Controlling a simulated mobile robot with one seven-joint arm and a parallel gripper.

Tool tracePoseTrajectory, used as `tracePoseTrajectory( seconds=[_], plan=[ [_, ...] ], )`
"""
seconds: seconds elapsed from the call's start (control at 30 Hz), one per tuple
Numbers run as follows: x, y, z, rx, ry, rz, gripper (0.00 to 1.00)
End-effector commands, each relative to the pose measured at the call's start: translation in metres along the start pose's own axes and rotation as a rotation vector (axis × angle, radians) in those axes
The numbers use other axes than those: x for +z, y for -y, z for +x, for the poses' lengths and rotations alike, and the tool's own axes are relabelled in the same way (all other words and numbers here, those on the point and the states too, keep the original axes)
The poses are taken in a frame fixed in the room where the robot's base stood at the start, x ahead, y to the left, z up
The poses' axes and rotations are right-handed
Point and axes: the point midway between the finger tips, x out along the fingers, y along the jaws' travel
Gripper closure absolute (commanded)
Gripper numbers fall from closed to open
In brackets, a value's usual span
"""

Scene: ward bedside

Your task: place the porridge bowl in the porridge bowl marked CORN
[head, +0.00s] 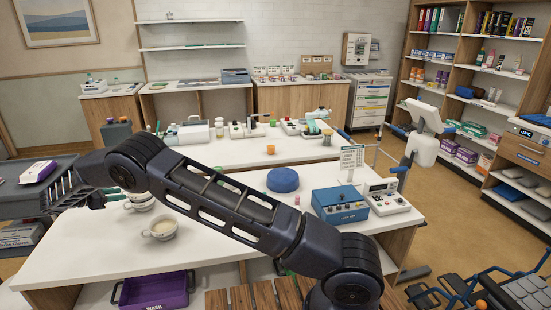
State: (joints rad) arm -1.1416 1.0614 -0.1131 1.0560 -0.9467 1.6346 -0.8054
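A white bowl with handles (160,228) stands upright on the left part of the white table and holds a pale, cream-coloured filling. A second white bowl (139,204) stands just behind it, partly hidden by my arm; it looks like it may be stacked on another. No CORN marking can be read on either bowl. My gripper (62,196) is at the far left, left of both bowls and seen side-on. Its fingertips are too small and dark to show whether they are apart or hold anything.
A blue round cushion-like item (283,180), a blue box (340,204) and a white device (385,195) stand on the table's right. A purple WASH bin (155,291) sits below the front edge. The front middle of the table is clear around my arm.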

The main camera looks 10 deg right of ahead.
Motion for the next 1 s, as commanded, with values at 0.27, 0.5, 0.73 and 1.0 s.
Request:
tracePoseTrajectory(
  seconds=[0.27,0.5,0.73,1.0],
  plan=[
    [0.088,0.003,0.051,-0.096,-0.095,0.117,0.65],
    [0.185,0.028,0.107,-0.209,-0.209,0.273,0.65],
    [0.269,0.071,0.155,-0.315,-0.307,0.435,0.65],
    [0.354,0.140,0.198,-0.432,-0.409,0.640,0.65]
  ],
)
